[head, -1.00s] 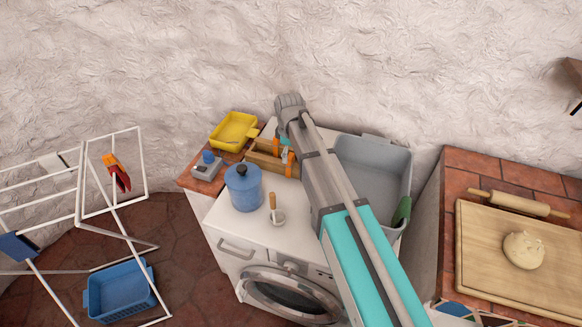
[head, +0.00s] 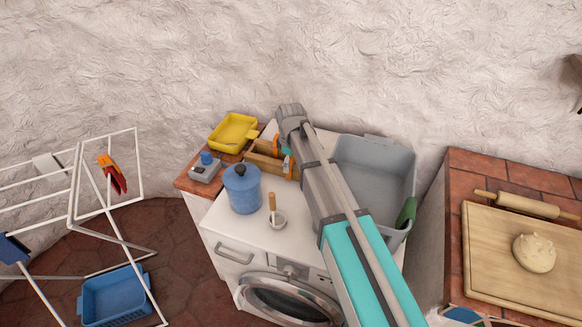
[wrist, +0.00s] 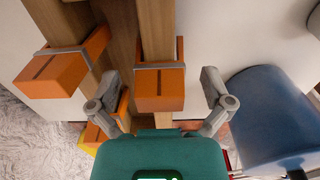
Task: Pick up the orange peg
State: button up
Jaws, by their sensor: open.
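In the wrist view an orange peg (wrist: 160,88) with a grey band is clipped over the edge of a wooden box (wrist: 157,30). My gripper (wrist: 161,82) is open, its two grey fingers on either side of this peg with gaps on both sides. A second orange peg (wrist: 62,68) sits on the other wooden edge to the left. Another orange piece (wrist: 118,112) shows partly behind the left finger. In the head view the wooden box (head: 264,163) stands on the white machine, with a small orange peg (head: 276,143); my arm hides much of the gripper.
A blue canister (head: 242,190) stands near the box and shows at the right in the wrist view (wrist: 268,115).

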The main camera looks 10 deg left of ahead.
jog(key=c, duration=0.8)
jog(key=shift+r, duration=0.15)
notch_tip(320, 180, up, 10)
jog(key=p, duration=1)
dwell(0.7)
notch_tip(320, 180, up, 6)
jog(key=p, duration=0.6)
jog(key=shift+s, duration=0.15)
